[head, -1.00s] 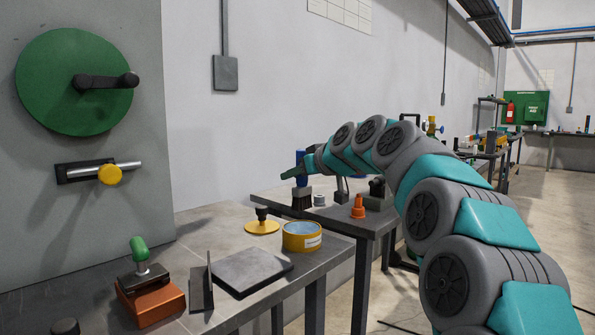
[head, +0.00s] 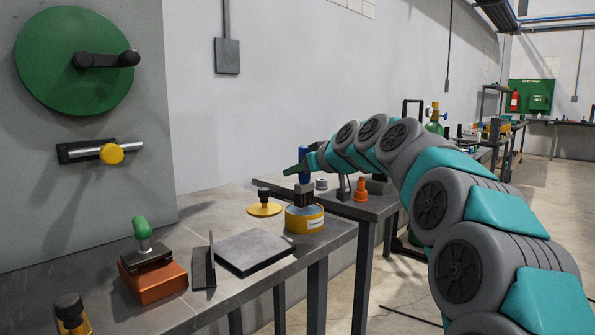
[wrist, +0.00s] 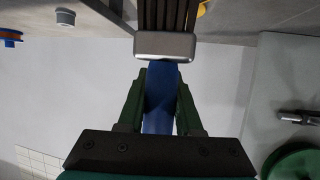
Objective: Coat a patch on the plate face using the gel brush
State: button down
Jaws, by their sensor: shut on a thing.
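The gel brush has a blue handle (head: 303,158) and dark bristles (head: 304,195) that point down. My gripper (head: 301,168) is shut on its handle. In the wrist view the handle (wrist: 160,100) lies between the green fingers, below a metal ferrule (wrist: 165,46). The bristles are at the open yellow tin (head: 305,226) of light blue gel; whether they touch the gel I cannot tell. A flat dark grey plate (head: 252,252) lies on the bench, left of the tin. A thin upright metal plate (head: 202,268) stands beside it.
A yellow lid with a black knob (head: 264,208) lies behind the tin. An orange block with a green-handled tool (head: 150,270) stands at front left. The grey wall panel (head: 90,190) carries a green disc (head: 75,60) and a crank. A farther bench holds an orange cone (head: 360,189).

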jog(key=shift+f+b, duration=0.5)
jog(key=shift+f, duration=0.05)
dwell(1.0)
notch_tip(320, 180, up, 7)
jog(key=p, duration=0.3)
dwell(0.7)
dwell(0.4)
